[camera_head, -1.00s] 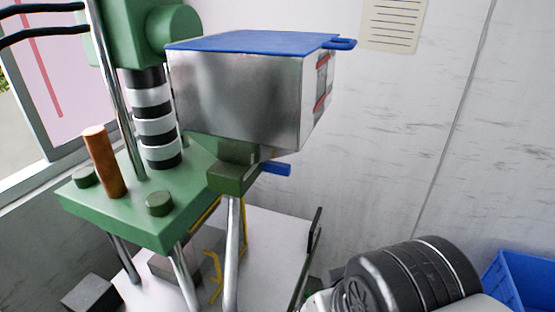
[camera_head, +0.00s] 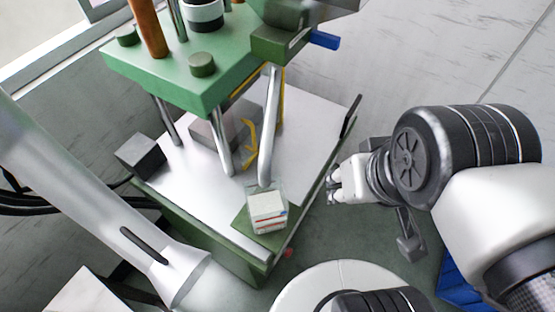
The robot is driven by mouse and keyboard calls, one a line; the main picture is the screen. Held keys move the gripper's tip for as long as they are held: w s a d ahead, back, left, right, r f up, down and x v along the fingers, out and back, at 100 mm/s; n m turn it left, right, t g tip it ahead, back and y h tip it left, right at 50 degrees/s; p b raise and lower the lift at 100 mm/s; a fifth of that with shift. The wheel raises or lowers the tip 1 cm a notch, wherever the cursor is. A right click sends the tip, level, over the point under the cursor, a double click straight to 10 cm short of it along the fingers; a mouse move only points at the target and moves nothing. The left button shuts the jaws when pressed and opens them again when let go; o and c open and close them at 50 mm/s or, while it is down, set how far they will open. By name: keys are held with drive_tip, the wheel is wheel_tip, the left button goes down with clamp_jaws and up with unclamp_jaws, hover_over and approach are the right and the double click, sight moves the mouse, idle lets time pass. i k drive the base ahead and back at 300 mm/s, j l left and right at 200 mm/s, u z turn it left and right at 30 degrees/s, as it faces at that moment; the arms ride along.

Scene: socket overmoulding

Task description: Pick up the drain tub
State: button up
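I cannot tell for sure which thing is the drain tub. A small clear tub-like box (camera_head: 268,211) with white and red contents or markings sits upright on the green corner plate of the machine's table. A blue bin (camera_head: 456,287) is partly visible at the lower right, mostly hidden behind my arm. My gripper (camera_head: 334,186) is right of the machine table, pointing left, apart from the small box and the bin. Its pale fingertips are small in view, so whether they are open or shut is unclear. Nothing is visibly held.
A green moulding machine stands on steel columns over a pale table (camera_head: 310,120). A dark block (camera_head: 140,155) sits at the table's left. A black upright handle (camera_head: 351,115) stands at its right edge. Grey floor (camera_head: 345,235) is open between the table and my arm.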

sight(268, 208)
drive_tip(key=k+u, duration=0.1)
drive_tip(key=u, duration=0.3)
drive_tip(key=k+u, duration=0.1)
drive_tip(key=u, duration=0.75)
drive_tip(key=k+j+u, duration=0.15)
drive_tip(key=u, duration=0.25)
